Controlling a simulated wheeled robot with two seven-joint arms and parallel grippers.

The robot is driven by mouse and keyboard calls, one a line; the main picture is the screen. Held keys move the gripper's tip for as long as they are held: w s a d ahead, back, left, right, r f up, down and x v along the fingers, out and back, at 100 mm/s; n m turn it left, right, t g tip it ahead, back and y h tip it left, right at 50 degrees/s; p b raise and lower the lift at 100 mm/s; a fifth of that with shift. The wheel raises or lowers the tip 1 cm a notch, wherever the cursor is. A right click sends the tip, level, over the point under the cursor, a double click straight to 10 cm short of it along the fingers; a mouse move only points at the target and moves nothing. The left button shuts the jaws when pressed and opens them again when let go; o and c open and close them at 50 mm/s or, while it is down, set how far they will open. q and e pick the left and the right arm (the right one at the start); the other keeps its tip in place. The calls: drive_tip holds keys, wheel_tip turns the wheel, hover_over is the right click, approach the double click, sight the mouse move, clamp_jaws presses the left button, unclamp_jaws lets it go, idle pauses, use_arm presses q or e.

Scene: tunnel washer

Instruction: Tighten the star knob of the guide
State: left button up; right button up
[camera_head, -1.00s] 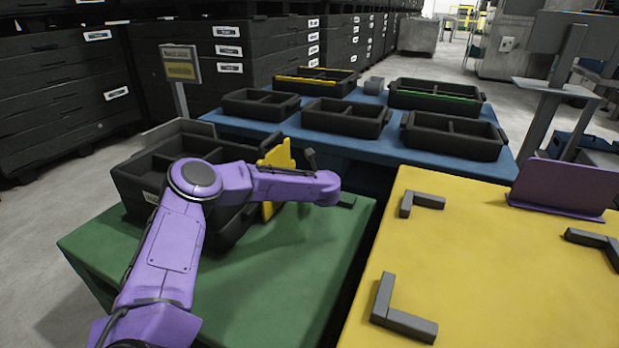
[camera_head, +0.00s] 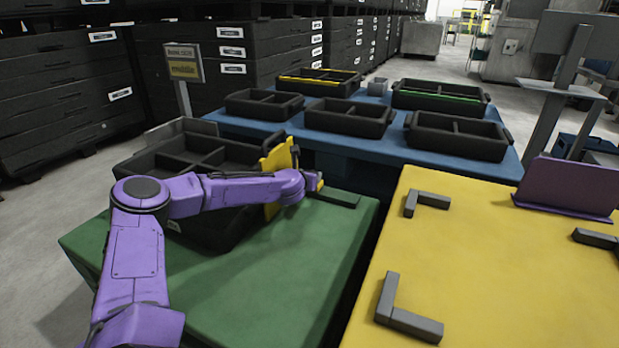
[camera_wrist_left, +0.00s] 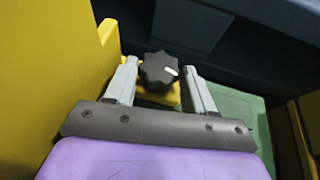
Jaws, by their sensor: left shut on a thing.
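The star knob (camera_wrist_left: 159,68) is black and lobed, with a white mark on its face. In the left wrist view it sits between the two grey fingers of my left gripper (camera_wrist_left: 160,76), which is shut on it. The yellow guide (camera_head: 276,162) stands upright at the right side of the black bin on the green table; its yellow surface fills the left of the wrist view (camera_wrist_left: 45,70). In the head view my purple wrist hides the knob and the fingers. My right gripper is not in view.
The divided black bin (camera_head: 150,160) stands on the green table (camera_head: 290,265). A dark flat bar (camera_head: 335,197) lies near its far edge. A yellow table (camera_head: 500,270) with grey corner brackets is to the right. Several black bins stand on the blue table (camera_head: 385,150) behind.

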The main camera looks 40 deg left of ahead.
use_arm(q)
drive_tip(key=shift+a, duration=0.1)
drive_tip(key=shift+h, duration=0.3)
drive_tip(key=o, duration=1.1)
drive_tip(key=shift+c, duration=0.2)
